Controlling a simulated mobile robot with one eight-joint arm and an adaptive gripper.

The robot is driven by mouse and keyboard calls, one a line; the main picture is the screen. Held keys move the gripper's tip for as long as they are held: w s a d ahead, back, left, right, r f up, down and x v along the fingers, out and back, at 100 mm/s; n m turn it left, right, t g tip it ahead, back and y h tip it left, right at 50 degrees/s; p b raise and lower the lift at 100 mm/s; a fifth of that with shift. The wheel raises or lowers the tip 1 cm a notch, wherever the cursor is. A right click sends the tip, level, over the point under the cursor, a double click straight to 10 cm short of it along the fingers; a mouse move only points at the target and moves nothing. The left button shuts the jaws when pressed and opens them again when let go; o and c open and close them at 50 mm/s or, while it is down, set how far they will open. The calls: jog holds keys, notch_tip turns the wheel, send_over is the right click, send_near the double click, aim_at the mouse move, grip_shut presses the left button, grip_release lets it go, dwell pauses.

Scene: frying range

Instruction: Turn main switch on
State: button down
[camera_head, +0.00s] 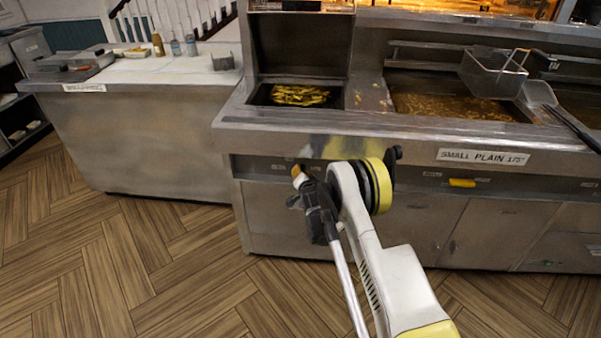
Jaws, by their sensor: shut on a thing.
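My gripper (302,180) is at the front panel of the fryer range (262,226), below the chip compartment. It is shut on a small yellow-orange knob (296,170) on the panel. My arm and the gripper body cover part of the panel there, so the knob's label and setting cannot be read. A yellow handle (462,183) is on the same panel, farther right, apart from my gripper.
Chips (300,95) lie in the left compartment. A wire basket (493,74) hangs over the oil on the right. A side counter (150,150) stands left, with clear wooden floor before it.

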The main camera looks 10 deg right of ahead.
jog(key=n, duration=0.1)
jog(key=n+g+h, duration=0.1)
jog(key=shift+a+r+n, duration=0.1)
jog(key=shift+a+n, duration=0.1)
jog(key=shift+n, duration=0.1)
jog(key=n+h, duration=0.2)
jog(key=n, duration=0.1)
jog(key=shift+w+a+g, duration=0.15)
jog(key=shift+a+g, duration=0.05)
jog(key=shift+g, duration=0.2)
jog(key=shift+n+h, duration=0.3)
dwell(0.3)
jog(key=c, duration=1.3)
grip_release()
